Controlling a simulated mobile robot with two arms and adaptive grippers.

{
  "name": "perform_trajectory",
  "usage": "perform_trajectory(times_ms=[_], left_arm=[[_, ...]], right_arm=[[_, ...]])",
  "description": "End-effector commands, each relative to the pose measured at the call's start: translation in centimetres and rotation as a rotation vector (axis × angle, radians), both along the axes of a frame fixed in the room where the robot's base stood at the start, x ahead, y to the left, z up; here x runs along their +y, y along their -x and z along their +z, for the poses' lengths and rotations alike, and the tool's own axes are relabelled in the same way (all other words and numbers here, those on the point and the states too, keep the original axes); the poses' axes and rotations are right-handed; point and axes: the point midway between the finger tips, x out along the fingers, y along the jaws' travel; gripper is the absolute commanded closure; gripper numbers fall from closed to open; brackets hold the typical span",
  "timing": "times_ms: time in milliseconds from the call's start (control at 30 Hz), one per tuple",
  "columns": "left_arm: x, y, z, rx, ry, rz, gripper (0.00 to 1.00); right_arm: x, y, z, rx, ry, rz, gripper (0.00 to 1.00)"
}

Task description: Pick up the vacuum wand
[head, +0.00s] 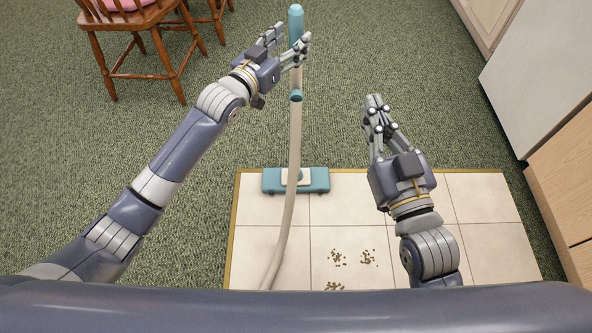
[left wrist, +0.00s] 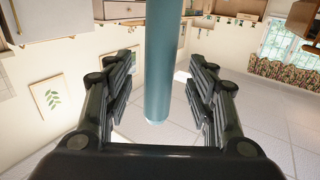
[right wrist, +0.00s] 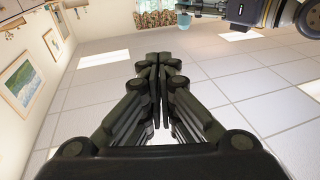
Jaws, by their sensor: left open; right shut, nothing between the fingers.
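The vacuum wand (head: 296,24) stands upright, with a teal handle at the top, and a pale hose runs down in front of it. Its teal floor head (head: 318,180) rests at the far edge of the tiles. My left gripper (head: 289,36) is open at the handle. In the left wrist view the teal wand (left wrist: 164,70) stands between the spread fingers (left wrist: 162,62), with no clear contact. My right gripper (head: 374,102) is shut and empty, to the right of the wand. The right wrist view shows its fingers together (right wrist: 158,60).
Brown crumbs (head: 351,258) lie in small piles on the tiled patch (head: 465,215). A wooden chair (head: 160,40) stands at the upper left. Cabinets (head: 540,70) line the right side. Green carpet (head: 420,50) is clear beyond the tiles.

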Motion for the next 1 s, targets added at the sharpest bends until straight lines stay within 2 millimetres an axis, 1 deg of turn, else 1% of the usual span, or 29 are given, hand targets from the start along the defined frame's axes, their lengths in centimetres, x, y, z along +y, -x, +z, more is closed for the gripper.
perform_trajectory(times_ms=[200,300,433,633,667,700,767,800,867,900,967,1000], left_arm=[[-1.2,-1.6,-0.1,-0.001,0.001,-0.001,0.49],[-1.5,-2.1,0.0,-0.001,0.000,-0.001,0.49],[-1.6,-2.3,0.0,-0.001,-0.001,-0.001,0.49],[-1.6,-2.3,0.0,0.000,0.000,-0.001,0.49],[-1.6,-2.3,0.0,0.000,0.000,-0.001,0.51],[-1.6,-2.3,0.0,0.000,0.000,-0.001,0.60],[-1.6,-2.3,0.0,0.000,0.000,-0.001,0.74],[-1.6,-2.3,0.0,0.000,0.000,-0.001,0.83],[-1.6,-2.3,0.0,0.000,0.000,-0.001,0.96],[-1.6,-2.3,0.0,0.000,0.000,-0.001,1.00],[-1.6,-2.3,0.0,0.000,0.000,-0.001,1.00],[-1.7,-2.3,0.6,-0.010,0.005,-0.003,1.00]], right_arm=[[0.3,0.7,3.3,-0.175,-0.047,0.010,1.00],[0.3,1.1,4.3,-0.226,-0.061,0.013,1.00],[0.3,1.3,4.9,-0.256,-0.069,0.015,1.00],[0.3,1.3,5.0,-0.258,-0.071,0.015,1.00],[0.3,1.3,5.0,-0.258,-0.071,0.015,1.00],[0.3,1.3,5.0,-0.257,-0.069,0.015,1.00],[0.3,1.3,5.1,-0.256,-0.069,0.015,1.00],[0.3,1.3,5.2,-0.257,-0.069,0.015,1.00],[0.3,1.3,5.2,-0.258,-0.070,0.015,1.00],[0.3,1.3,5.2,-0.258,-0.070,0.015,1.00],[0.3,1.3,5.2,-0.257,-0.069,0.015,1.00],[0.3,1.3,5.2,-0.258,-0.070,0.015,1.00]])
